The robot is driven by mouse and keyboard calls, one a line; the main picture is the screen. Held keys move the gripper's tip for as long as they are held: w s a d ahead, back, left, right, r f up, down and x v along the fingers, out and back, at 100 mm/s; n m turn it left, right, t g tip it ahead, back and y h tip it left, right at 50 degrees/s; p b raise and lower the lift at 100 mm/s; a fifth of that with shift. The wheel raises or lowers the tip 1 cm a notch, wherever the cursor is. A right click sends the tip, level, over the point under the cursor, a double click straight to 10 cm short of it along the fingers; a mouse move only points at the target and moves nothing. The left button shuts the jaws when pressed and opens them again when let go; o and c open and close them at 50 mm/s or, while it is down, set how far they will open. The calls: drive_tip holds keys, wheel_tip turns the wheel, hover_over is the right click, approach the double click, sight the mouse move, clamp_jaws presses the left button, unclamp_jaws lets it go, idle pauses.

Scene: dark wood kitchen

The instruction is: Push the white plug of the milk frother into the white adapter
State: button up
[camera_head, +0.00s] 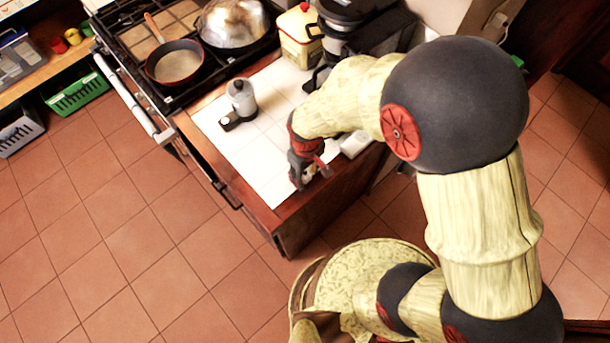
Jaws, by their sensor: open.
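The milk frother (241,98), a grey-white cylinder on a dark base, stands upright on the white-tiled counter. My gripper (311,180) is over the counter's front right corner, pointing down, with its jaws open. A small pale thing (309,184) shows between the fingers; it may be the white plug, but it is too small to be sure. A white block (355,143), which looks like the adapter, lies on the counter just right of my gripper, partly hidden by my arm. The frother's cord cannot be made out.
A stove with a dark pan (174,63) and a domed silver lid (233,22) is at the back left. A cream and red canister (300,36) and a black appliance (357,25) stand behind my arm. The counter's wooden edge (240,189) runs close by my gripper.

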drive_tip(key=shift+c, duration=0.5)
clamp_jaws()
